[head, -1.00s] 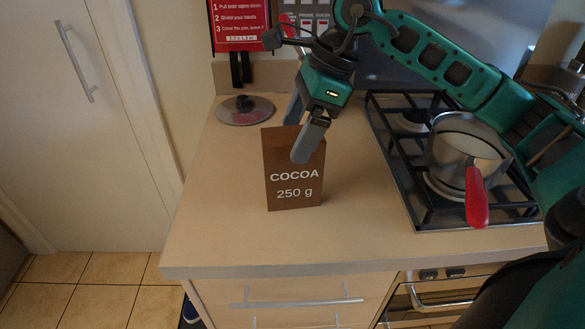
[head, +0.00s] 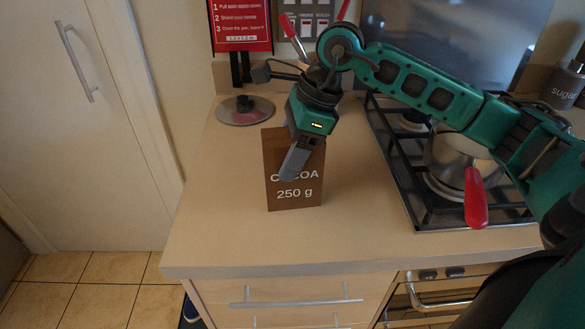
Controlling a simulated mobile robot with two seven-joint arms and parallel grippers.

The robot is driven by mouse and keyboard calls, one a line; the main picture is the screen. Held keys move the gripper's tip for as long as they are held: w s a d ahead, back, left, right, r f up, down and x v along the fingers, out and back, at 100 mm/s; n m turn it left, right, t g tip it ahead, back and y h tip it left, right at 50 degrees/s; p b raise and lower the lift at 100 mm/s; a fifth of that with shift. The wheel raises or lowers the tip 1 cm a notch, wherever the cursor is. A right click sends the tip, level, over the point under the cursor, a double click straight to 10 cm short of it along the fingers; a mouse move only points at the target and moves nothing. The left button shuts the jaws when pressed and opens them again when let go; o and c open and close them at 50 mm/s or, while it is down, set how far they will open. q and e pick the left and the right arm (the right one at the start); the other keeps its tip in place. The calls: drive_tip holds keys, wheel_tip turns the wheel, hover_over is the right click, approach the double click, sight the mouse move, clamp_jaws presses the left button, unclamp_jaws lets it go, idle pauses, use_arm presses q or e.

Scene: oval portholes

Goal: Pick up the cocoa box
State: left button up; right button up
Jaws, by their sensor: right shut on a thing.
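The brown cocoa box (head: 293,199), marked "250 g", stands upright on the countertop in the head view. My right gripper (head: 291,168) is over it from above and shut on its upper part. One grey finger lies across the front face and covers part of the word COCOA. The other finger is hidden behind the box. The box's base still appears to rest on the counter. My left gripper is not in view.
A gas hob (head: 420,205) with a red-handled pot (head: 452,160) is to the right. A round glass lid (head: 245,111) lies at the back left. A sugar canister (head: 563,88) stands at the back right. The counter's front and left are clear.

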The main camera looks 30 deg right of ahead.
drive_tip(key=c, duration=0.5)
drive_tip(key=shift+c, duration=0.3)
drive_tip(key=shift+r, duration=0.1)
